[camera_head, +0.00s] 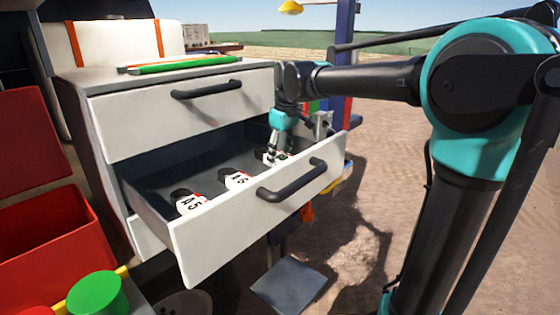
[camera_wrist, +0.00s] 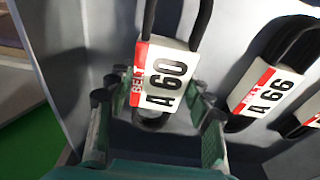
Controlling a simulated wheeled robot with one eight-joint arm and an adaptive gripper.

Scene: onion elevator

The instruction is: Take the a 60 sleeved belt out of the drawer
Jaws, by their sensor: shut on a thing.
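The A 60 sleeved belt (camera_wrist: 165,82) is a black belt in a white sleeve with a red strip, upright in the wrist view. My gripper (camera_wrist: 158,100) has its fingers on both sides of this sleeve and is shut on it. In the head view, my gripper (camera_head: 273,155) reaches down into the open drawer (camera_head: 225,230) at its right end. The A 60 belt is mostly hidden there by the fingers. The sleeve still appears to be inside the drawer; whether it touches the bottom I cannot tell.
The A 66 belt (camera_wrist: 268,90) lies right of my gripper in the wrist view. Another sleeved belt (camera_head: 190,204) lies at the drawer's left. The closed upper drawer (camera_head: 180,110) is above, with a green tool (camera_head: 185,64) on top. Red bins (camera_head: 45,235) stand left.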

